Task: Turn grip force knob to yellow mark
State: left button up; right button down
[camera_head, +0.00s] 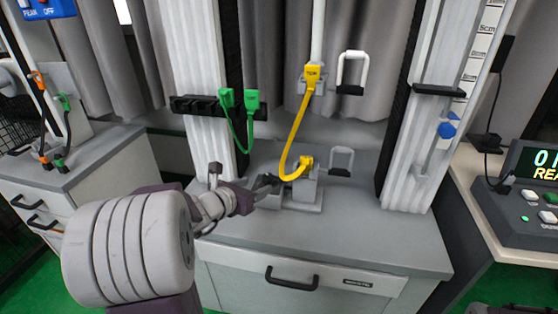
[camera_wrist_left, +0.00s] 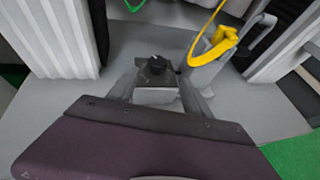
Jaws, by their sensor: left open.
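A black knob (camera_wrist_left: 156,65) sits on a small grey box (camera_wrist_left: 155,95) in the left wrist view. My left gripper (camera_head: 268,185) reaches in from the left to the base of the tower in the head view. In the wrist view its open fingers (camera_wrist_left: 160,88) lie on either side of the box and knob. I cannot tell whether they touch. A yellow mark on the knob's dial cannot be made out. In the head view the gripper largely hides the knob. My right gripper is not in view.
A yellow cable (camera_head: 295,130) ends in a yellow plug (camera_head: 296,170) just right of my gripper; this plug also shows in the wrist view (camera_wrist_left: 213,47). A green cable (camera_head: 240,130) hangs behind. White columns (camera_head: 205,90) flank the grey cabinet top (camera_head: 350,235).

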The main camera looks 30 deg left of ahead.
aim_at(267, 177)
pick_arm(q)
jog(key=b+x, duration=0.1)
jog(key=x, duration=0.1)
jog(key=b+x, duration=0.1)
jog(key=x, duration=0.2)
jog(key=b+x, duration=0.1)
jog(key=x, duration=0.1)
jog(key=shift+w+a+r, duration=0.1)
jog(key=shift+w+a, duration=0.15)
jog(key=shift+w, duration=0.45)
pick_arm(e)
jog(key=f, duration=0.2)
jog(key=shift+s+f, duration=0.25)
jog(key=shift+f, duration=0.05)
